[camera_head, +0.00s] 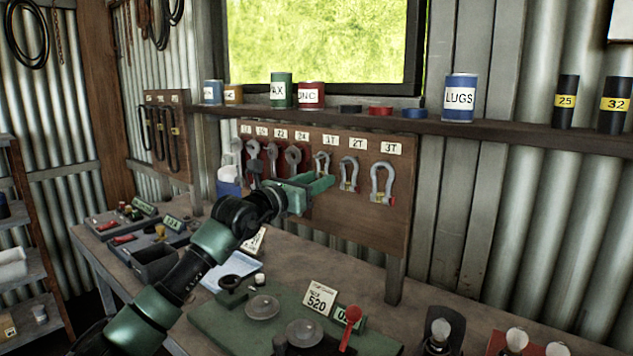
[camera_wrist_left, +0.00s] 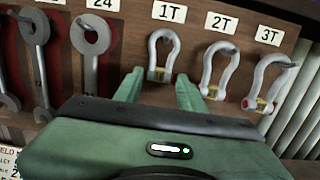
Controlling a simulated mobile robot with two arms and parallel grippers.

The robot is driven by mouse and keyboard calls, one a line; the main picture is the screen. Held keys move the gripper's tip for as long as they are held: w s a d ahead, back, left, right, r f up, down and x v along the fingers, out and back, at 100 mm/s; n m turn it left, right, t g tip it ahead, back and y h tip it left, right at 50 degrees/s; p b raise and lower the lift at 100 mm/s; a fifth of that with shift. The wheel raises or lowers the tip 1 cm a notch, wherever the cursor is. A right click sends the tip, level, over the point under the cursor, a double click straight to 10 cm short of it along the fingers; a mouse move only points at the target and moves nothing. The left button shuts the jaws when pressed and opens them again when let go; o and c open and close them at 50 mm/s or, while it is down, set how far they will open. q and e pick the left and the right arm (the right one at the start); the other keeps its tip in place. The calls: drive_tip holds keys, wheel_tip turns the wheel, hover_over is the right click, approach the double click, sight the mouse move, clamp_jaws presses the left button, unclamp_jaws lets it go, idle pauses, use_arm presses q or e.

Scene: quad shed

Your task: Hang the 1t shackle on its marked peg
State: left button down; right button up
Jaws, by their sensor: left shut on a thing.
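The 1t shackle (camera_head: 322,160) is a grey bow shackle, upright in front of the peg board (camera_head: 350,215) below the 1T label (camera_head: 331,141). In the left wrist view the shackle (camera_wrist_left: 163,55) has its bow at the top, close to the board, and its lower end between the fingertips. My green left gripper (camera_head: 322,184) is shut on that lower end; it also shows in the left wrist view (camera_wrist_left: 158,82). Whether the peg passes through the bow is not clear. The 2T shackle (camera_head: 349,174) and 3T shackle (camera_head: 383,184) hang to the right. My right gripper is not in view.
Several grey spanners (camera_wrist_left: 90,50) hang left of the 1T place. A shelf (camera_head: 450,125) with tins runs above the board. The bench (camera_head: 420,290) below holds a green mat (camera_head: 235,320), trays and a 520 card (camera_head: 320,298).

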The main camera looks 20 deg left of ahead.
use_arm(q)
drive_tip(key=c, duration=0.8)
unclamp_jaws()
drive_tip(key=shift+o, duration=0.2)
